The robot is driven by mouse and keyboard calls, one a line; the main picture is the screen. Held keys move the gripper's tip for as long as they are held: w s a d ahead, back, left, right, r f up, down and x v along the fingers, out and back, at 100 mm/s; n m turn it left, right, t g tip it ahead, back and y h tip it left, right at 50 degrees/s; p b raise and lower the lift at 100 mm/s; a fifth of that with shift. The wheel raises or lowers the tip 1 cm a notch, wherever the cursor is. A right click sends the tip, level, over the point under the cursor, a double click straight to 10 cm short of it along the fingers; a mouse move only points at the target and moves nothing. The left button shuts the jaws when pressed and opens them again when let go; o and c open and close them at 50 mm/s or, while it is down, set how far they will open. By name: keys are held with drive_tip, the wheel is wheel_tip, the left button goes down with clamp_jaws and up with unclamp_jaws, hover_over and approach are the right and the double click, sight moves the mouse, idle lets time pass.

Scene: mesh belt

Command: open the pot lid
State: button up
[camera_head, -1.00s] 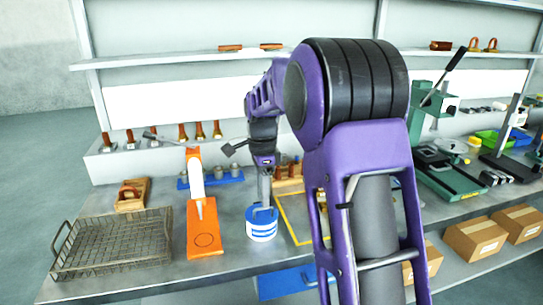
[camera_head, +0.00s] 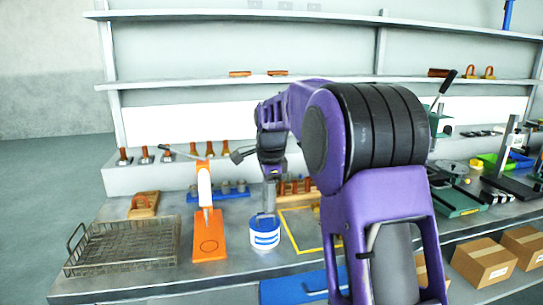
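The pot (camera_head: 265,238) is a small round can with blue and white bands, standing upright on the grey bench. Its blue lid (camera_head: 259,217) sits on top, with no visible gap below its rim. My gripper (camera_head: 269,208) points straight down over the lid, its grey end at or just above the lid's middle. The fingers are small and seen edge-on, so I cannot tell whether they are open or shut. Any handle on the lid is hidden by the gripper.
An orange stand (camera_head: 208,236) is close left of the pot, and a wire basket (camera_head: 122,245) lies farther left. A yellow frame (camera_head: 291,238) is marked on the bench to the right. A wooden block with a handle (camera_head: 143,205) stands behind the basket.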

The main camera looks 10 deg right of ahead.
wheel_tip(320, 180, up, 13)
drive_tip(key=s+p, duration=0.2)
drive_tip(key=shift+s, duration=0.35)
